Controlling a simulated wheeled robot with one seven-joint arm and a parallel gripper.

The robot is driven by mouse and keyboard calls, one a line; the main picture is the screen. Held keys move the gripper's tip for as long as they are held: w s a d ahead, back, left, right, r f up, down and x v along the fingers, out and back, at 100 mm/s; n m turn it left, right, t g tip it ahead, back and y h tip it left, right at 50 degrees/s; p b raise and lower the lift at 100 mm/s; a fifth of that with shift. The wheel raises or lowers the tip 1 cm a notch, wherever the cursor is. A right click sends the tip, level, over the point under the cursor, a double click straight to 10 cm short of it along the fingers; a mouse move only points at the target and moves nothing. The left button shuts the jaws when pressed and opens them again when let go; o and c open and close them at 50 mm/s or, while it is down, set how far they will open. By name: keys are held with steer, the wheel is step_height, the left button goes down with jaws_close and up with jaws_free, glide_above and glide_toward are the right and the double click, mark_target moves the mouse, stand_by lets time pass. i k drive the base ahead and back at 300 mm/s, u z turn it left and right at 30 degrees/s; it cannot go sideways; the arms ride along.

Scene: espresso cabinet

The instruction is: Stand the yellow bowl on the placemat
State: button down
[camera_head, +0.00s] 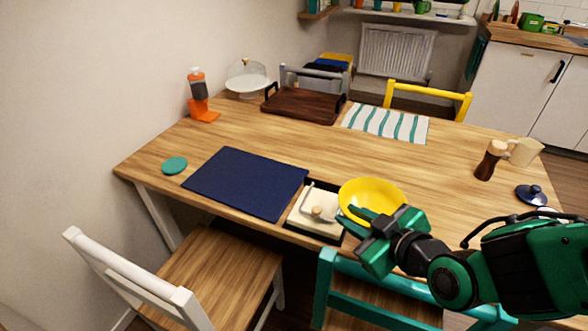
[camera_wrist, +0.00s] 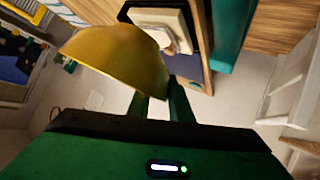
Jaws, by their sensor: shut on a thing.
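The yellow bowl (camera_head: 370,196) is upright at the front edge of the table, right of the black tray. My gripper (camera_head: 360,220) is shut on the bowl's near rim. In the wrist view the bowl (camera_wrist: 118,58) fills the upper left, and my gripper's fingers (camera_wrist: 163,100) meet at its edge. The head view does not show clearly whether the bowl touches the table. The dark blue placemat (camera_head: 246,182) lies flat and bare on the table, to the left of the bowl. A striped cloth (camera_head: 386,123) lies farther back.
A black tray (camera_head: 327,238) with a white block stands between bowl and placemat. A pepper mill (camera_head: 490,160) and cream mug (camera_head: 524,152) stand right. The table's middle is clear.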

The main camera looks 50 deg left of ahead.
mark_target(252, 179)
steer(key=z, duration=0.1)
steer(key=k, duration=1.4)
steer(key=u, duration=0.8)
steer(key=i, duration=1.65)
steer(key=u, duration=0.05)
